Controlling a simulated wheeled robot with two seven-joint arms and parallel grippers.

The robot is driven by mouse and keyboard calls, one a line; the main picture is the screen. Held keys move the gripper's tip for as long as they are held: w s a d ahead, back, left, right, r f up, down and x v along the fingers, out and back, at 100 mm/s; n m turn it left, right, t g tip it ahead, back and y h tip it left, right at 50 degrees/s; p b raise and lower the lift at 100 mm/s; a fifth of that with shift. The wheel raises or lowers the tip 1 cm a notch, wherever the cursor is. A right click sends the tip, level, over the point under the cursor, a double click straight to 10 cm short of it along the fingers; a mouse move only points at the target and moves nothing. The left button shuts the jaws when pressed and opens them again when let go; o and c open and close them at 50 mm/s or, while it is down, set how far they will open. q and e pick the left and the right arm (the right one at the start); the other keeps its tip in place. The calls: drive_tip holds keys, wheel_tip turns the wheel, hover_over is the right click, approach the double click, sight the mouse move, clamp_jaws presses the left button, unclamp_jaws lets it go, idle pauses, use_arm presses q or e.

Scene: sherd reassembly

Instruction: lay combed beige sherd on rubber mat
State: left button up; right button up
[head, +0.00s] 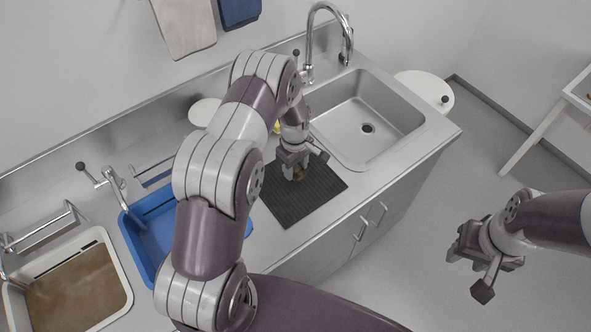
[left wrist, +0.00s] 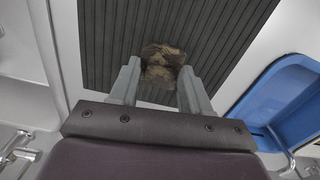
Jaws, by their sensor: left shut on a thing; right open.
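The sherd (left wrist: 163,64) is a small brownish-beige piece between the fingertips of my left gripper (left wrist: 160,82). In the left wrist view the jaws are shut on it, over the dark ribbed rubber mat (left wrist: 112,42). In the head view my left gripper (head: 296,170) points down over the mat (head: 315,198), and the sherd (head: 298,175) shows as a small brown spot beneath it. I cannot tell whether the sherd touches the mat. My right gripper (head: 478,250) is open and empty, over the floor to the right of the counter.
A steel sink (head: 365,118) with a tap (head: 335,30) lies behind the mat. A blue tub (head: 150,235) and a white-rimmed basin with brown contents (head: 125,300) are to the left.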

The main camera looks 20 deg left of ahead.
sight(296, 171)
use_arm(q)
drive_tip(key=f, duration=0.1)
drive_tip(key=f+p, duration=0.1)
drive_tip(key=shift+s+d+f, duration=0.1)
drive_tip(key=shift+s+f, duration=0.1)
drive_tip(key=shift+f, duration=0.1)
drive_tip(key=shift+s+d+f, duration=0.1)
drive_tip(key=shift+s+f, duration=0.05)
drive_tip(key=shift+f, duration=0.25)
drive_tip(key=o, duration=1.1)
drive_tip(key=shift+r, duration=0.1)
use_arm(e)
drive_tip(key=shift+s+d+r, duration=0.2)
drive_tip(key=shift+s+r, duration=0.1)
drive_tip(key=shift+r, duration=0.3)
use_arm(q)
drive_tip(key=shift+r, duration=0.1)
use_arm(e)
drive_tip(key=shift+r, duration=0.1)
